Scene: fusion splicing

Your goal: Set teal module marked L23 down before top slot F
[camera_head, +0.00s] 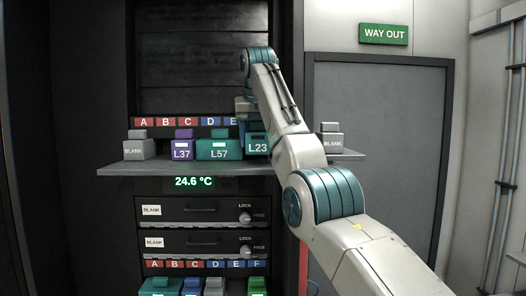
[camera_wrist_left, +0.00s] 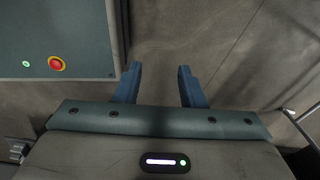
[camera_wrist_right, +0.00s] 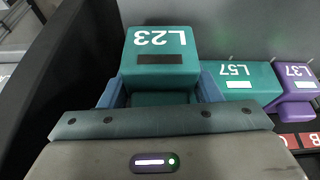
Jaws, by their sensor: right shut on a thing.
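The teal module L23 (camera_head: 257,145) is at the shelf (camera_head: 200,168), right of teal L57, partly behind my right arm. In the right wrist view L23 (camera_wrist_right: 160,55) sits upright between the fingers of my right gripper (camera_wrist_right: 160,92), which is shut on it. I cannot tell whether its base touches the shelf. The top slot label row (camera_head: 187,122) shows A to E; the F place is hidden behind my right arm. My left gripper (camera_wrist_left: 158,86) is open and empty in the left wrist view, away from the shelf.
Teal L57 (camera_head: 219,149) and purple L37 (camera_head: 182,149) stand left of L23. White BLANK modules stand at the shelf's left (camera_head: 139,148) and right (camera_head: 331,140). Lower slots A to F (camera_head: 205,264) hold several modules. A panel with a red button (camera_wrist_left: 56,63) is near my left gripper.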

